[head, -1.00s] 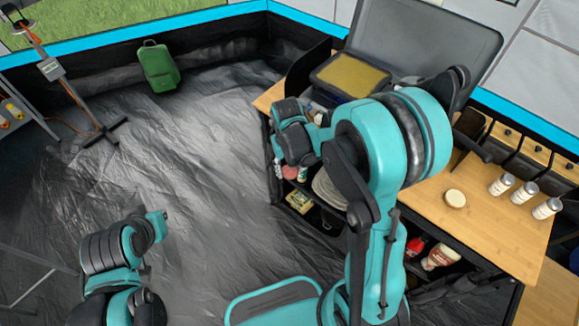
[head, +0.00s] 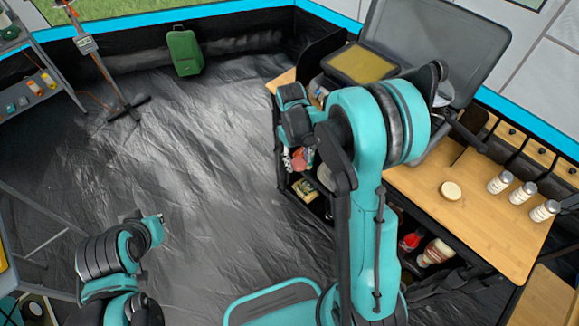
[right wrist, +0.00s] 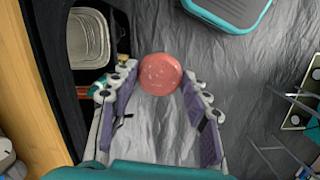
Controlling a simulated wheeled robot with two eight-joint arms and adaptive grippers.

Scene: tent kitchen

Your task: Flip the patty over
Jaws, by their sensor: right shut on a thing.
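The patty (right wrist: 160,73) is a pinkish-red disc between the fingertips of my right gripper (right wrist: 159,75) in the right wrist view. In the head view the patty (head: 299,161) is a small pink patch below the dark wrist, with my right gripper (head: 291,160) partly hidden. It hangs beside the counter's left front side, with floor beneath it. The right gripper is shut on the patty. A large grey open lid (head: 430,40) stands at the back of the counter; the cooking surface below it is mostly hidden by my right arm. My left gripper (head: 158,222) is small, over the floor; its jaws are unclear.
The wooden counter (head: 490,235) carries a pale round bun (head: 451,191) and three white shakers (head: 521,193). Open shelves under the counter hold bottles (head: 434,252).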

